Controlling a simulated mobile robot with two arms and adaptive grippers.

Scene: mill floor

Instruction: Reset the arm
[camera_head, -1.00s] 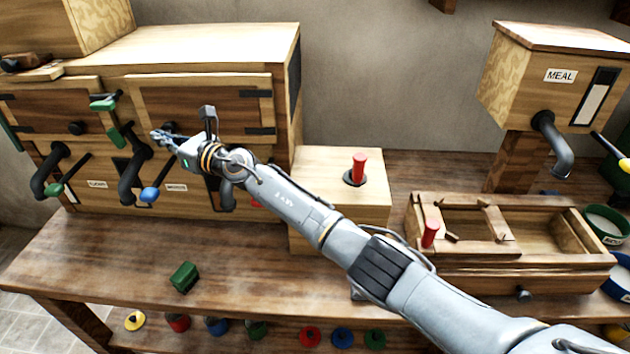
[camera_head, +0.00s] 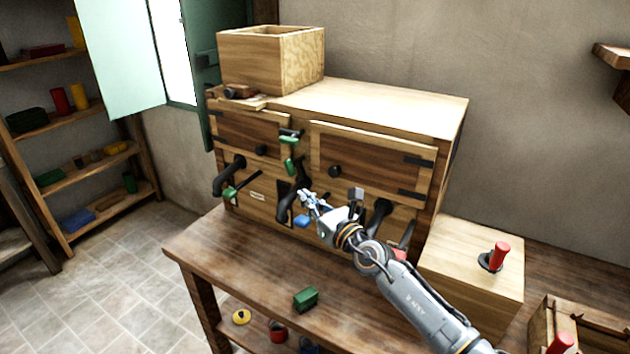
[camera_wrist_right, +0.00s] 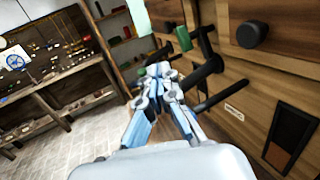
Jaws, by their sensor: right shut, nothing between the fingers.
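My right gripper (camera_head: 308,202) is shut and empty, in front of the wooden mill cabinet (camera_head: 375,110). It is beside a black spout (camera_head: 287,203) and the blue-tipped lever (camera_head: 302,221); I cannot tell whether it touches them. In the right wrist view the shut fingers (camera_wrist_right: 163,95) point toward the black spouts and levers along the cabinet front. My right arm (camera_head: 415,300) reaches in from the lower right. My left gripper is not in view.
A wooden bench (camera_head: 240,250) stands below the cabinet, with a green block (camera_head: 306,298) on it. A box with a red handle (camera_head: 499,255) stands at the right. Shelves (camera_head: 70,130) are at the left. The tiled floor (camera_head: 120,280) is clear.

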